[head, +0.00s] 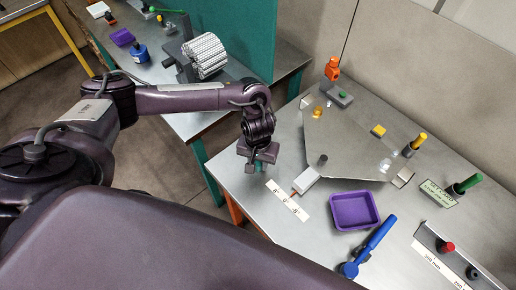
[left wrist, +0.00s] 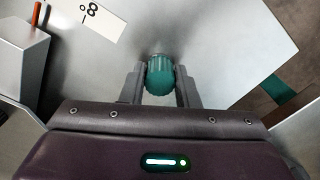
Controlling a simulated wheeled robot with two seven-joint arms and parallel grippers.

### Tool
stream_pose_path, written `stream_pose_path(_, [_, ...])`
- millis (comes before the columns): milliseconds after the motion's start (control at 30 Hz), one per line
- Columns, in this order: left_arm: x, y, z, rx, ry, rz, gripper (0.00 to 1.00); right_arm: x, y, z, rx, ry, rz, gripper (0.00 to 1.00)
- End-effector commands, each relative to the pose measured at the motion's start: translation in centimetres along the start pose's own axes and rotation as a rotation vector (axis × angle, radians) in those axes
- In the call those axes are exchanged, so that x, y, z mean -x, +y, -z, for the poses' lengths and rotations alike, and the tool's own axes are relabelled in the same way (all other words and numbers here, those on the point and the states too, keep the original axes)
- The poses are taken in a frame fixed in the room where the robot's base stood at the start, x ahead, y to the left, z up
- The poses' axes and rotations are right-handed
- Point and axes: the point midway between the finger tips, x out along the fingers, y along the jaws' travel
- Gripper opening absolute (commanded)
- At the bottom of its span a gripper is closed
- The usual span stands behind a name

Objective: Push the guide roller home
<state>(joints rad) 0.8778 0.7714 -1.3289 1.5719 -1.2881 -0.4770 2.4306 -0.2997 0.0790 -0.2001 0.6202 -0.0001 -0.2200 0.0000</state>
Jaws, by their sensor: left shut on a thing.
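My left gripper (head: 258,163) hangs over the near left edge of the angled metal table. In the left wrist view, its two grey fingers (left wrist: 160,88) are shut on a teal ribbed round knob (left wrist: 160,75), one finger on each side. In the head view the gripper mostly hides this knob. I cannot tell whether the knob belongs to the guide roller; no other part is clearly the guide roller. A white scale strip (head: 287,200) lies beside the gripper, and it also shows in the left wrist view (left wrist: 98,20). My right gripper is not in view.
A grey block with an orange pointer (head: 307,180) stands right of the gripper. A purple tray (head: 355,211) and a blue-handled tool (head: 370,245) lie further right. A raised metal plate (head: 345,145) fills the table's middle. A ribbed white drum (head: 206,55) stands on the back bench.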

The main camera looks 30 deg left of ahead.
Motion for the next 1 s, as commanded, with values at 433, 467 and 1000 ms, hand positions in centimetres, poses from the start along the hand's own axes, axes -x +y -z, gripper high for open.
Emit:
stream_pose_path(433, [-0.1, 0.0, -0.1, 0.000, -0.001, 0.000, 0.53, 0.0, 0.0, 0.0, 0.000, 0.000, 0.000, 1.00])
stream_pose_path(467, [-0.1, 0.0, -0.1, 0.000, -0.001, 0.000, 0.53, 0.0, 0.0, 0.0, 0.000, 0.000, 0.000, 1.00])
stream_pose_path(1000, [4.5, 0.1, 0.0, -0.002, 0.001, -0.003, 0.53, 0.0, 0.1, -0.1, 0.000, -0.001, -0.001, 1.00])
